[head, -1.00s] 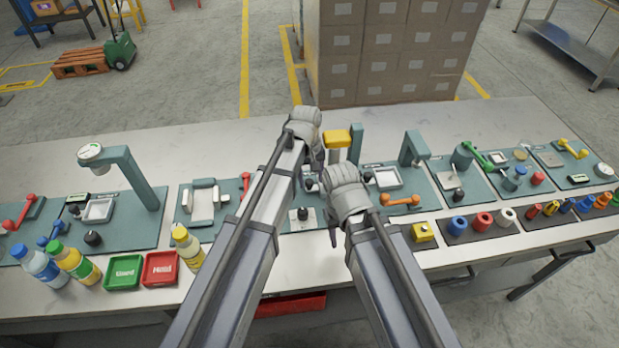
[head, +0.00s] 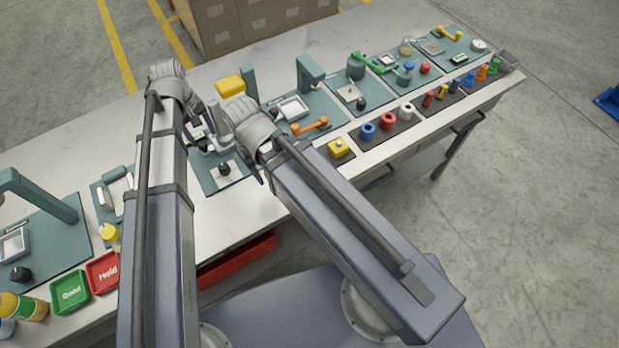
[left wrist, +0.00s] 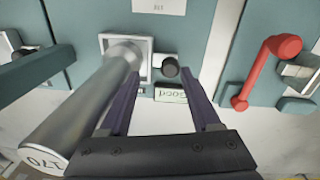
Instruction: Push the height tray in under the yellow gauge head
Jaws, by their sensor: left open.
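The height tray (left wrist: 104,43), a square pale frame, shows in the left wrist view on the teal station plate. A silver cylinder (left wrist: 80,105) marked 170 stands in it, its top uncovered; it also shows in the head view (head: 217,124). A black knob (left wrist: 170,67) is beside the tray. The yellow gauge head (head: 230,86) is behind the cylinder in the head view. My left gripper (left wrist: 162,76) is open and empty, its fingertips on either side of the knob in that view; contact cannot be told. My right gripper (head: 258,150) is nearby, its fingers mostly hidden.
A small readout saying Good (left wrist: 171,95) is close to the knob. A red lever (left wrist: 268,70) is on the neighbouring plate. An orange lever (head: 310,127) and a yellow block (head: 339,147) are to the right. Green (head: 71,291) and red (head: 103,271) trays are at front left.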

